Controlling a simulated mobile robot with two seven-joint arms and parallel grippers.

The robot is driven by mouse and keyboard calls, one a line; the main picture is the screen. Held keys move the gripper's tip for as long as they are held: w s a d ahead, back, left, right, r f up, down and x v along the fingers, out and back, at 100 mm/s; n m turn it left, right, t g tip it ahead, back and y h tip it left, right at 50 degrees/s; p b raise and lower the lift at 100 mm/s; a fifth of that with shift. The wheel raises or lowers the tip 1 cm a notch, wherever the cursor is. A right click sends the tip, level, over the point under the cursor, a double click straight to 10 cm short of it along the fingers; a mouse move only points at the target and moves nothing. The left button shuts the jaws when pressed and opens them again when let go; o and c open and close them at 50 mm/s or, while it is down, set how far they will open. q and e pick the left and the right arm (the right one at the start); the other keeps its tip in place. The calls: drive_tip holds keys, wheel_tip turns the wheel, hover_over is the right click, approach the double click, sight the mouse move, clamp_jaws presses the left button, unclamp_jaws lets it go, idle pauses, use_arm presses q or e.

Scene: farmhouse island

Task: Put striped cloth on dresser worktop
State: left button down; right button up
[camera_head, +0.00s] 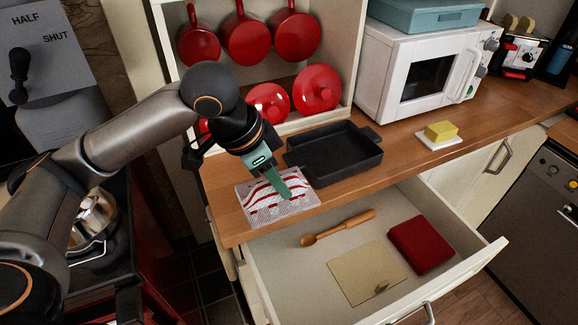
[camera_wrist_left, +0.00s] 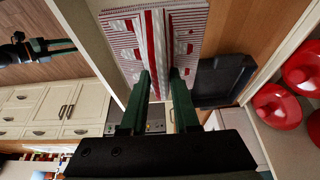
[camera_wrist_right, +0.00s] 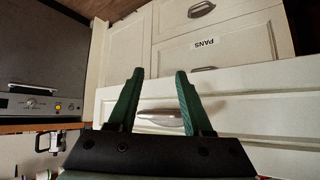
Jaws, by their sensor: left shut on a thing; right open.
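The striped cloth (camera_head: 262,204), white with red stripes, is at the front left corner of the wooden dresser worktop (camera_head: 224,196). My left gripper (camera_head: 283,192) is over it, fingers pointing down, shut on the cloth. The left wrist view shows the cloth (camera_wrist_left: 185,40) spread out beyond and between the two green fingers (camera_wrist_left: 160,82). Whether the cloth lies fully flat on the wood I cannot tell. My right gripper (camera_wrist_right: 158,88) is open and empty, facing pale drawer fronts in the right wrist view; it is not in the head view.
A black baking tray (camera_head: 333,153) stands right of the cloth. Below, an open drawer (camera_head: 283,284) holds a wooden spoon (camera_head: 338,228), a tan sheet (camera_head: 367,272) and a red cloth (camera_head: 420,245). A white microwave (camera_head: 418,75) and a butter dish (camera_head: 439,141) stand farther right.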

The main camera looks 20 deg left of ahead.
use_arm(q)
drive_tip(key=w+a+f, duration=0.2)
drive_tip(key=a+f, duration=0.1)
drive_tip(key=w+a+f, duration=0.5)
drive_tip(key=a+f, duration=0.1)
drive_tip(key=a, duration=0.1)
drive_tip(key=shift+w, duration=0.3)
drive_tip(key=shift+w+a+f, duration=0.1)
drive_tip(key=shift+a+f, duration=0.05)
drive_tip(key=shift+f, duration=0.8)
drive_tip(key=shift+w+a+f, duration=0.1)
drive_tip(key=shift+f, duration=0.8)
drive_tip(key=shift+f, duration=0.1)
drive_tip(key=c, duration=0.7)
unclamp_jaws()
drive_tip(key=shift+o, duration=0.2)
drive_tip(key=v, duration=1.2)
